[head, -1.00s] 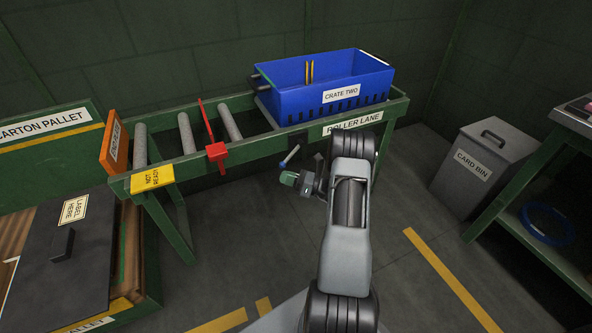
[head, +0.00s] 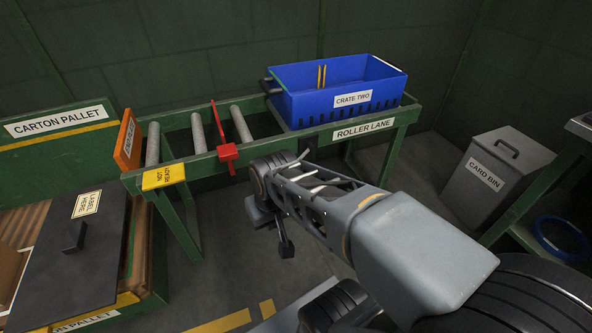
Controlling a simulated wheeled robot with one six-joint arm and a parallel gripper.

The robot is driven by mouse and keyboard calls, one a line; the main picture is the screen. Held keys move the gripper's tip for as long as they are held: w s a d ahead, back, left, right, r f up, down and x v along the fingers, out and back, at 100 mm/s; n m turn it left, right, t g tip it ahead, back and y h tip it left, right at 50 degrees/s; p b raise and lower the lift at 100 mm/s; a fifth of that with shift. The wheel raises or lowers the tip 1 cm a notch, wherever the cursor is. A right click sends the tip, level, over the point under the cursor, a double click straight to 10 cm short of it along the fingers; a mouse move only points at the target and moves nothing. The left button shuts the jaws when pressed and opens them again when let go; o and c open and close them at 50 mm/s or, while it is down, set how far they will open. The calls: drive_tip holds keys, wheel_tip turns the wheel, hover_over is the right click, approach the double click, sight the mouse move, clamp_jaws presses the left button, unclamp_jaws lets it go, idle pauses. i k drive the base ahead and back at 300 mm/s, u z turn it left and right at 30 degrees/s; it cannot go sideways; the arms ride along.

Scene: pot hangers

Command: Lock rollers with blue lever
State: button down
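The roller lane (head: 330,139) is a green frame bench with several grey rollers (head: 198,131) at its left. A red block (head: 228,153) sits on its front rail, with a red bar (head: 241,124) reaching back across the rollers. A yellow NOT READY plate (head: 163,177) is on the rail's left end. I cannot make out the blue lever; my arm covers the area below the front rail. The dark end of my arm, with my gripper (head: 285,247), hangs in front of the lane, below the red block. Its fingers are too dark and small to read.
A blue crate (head: 352,99) labelled CRATE TWO stands on the lane's right part. An orange end plate (head: 128,140) stands at the left end. The carton pallet (head: 60,121) is at left, a grey card bin (head: 484,171) at right. Open floor lies before the lane.

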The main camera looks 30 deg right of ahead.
sight(311, 147)
drive_tip(key=u, duration=2.55)
drive_tip(key=k, duration=1.25)
drive_tip(key=z, duration=2.25)
drive_tip(key=i, duration=0.5)
drive_tip(key=z, duration=0.05)
